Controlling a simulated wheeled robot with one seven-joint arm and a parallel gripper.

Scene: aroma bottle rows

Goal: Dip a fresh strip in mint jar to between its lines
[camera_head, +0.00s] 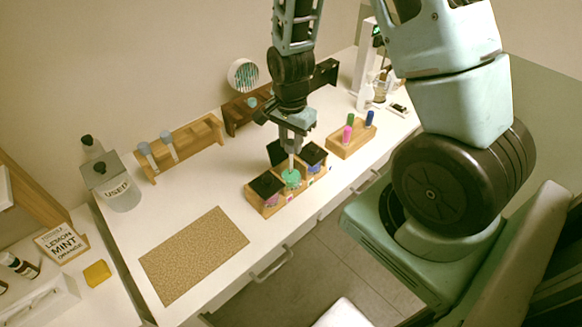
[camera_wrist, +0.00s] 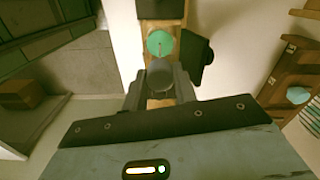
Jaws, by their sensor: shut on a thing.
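My gripper (camera_head: 291,150) is shut on a thin pale strip (camera_head: 291,163) that points down. It is right above the open mint jar (camera_head: 291,179), which shows green in the middle of a wooden block (camera_head: 270,209). In the wrist view the green jar mouth (camera_wrist: 160,43) lies just beyond the fingers, with a thin light line of the strip over it. I cannot tell how deep the strip's end is, and its marked lines are too small to see. A black lid (camera_head: 276,152) stands open behind the jar.
Black-lidded jars (camera_head: 267,186) and (camera_head: 313,154) flank the mint jar closely. A "USED" container (camera_head: 117,190), a wooden rack with tubes (camera_head: 185,146) and a block with coloured pegs (camera_head: 350,137) stand around. The cork mat (camera_head: 195,255) is bare. A card (camera_head: 61,243) reads LEMON MINT ORANGE.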

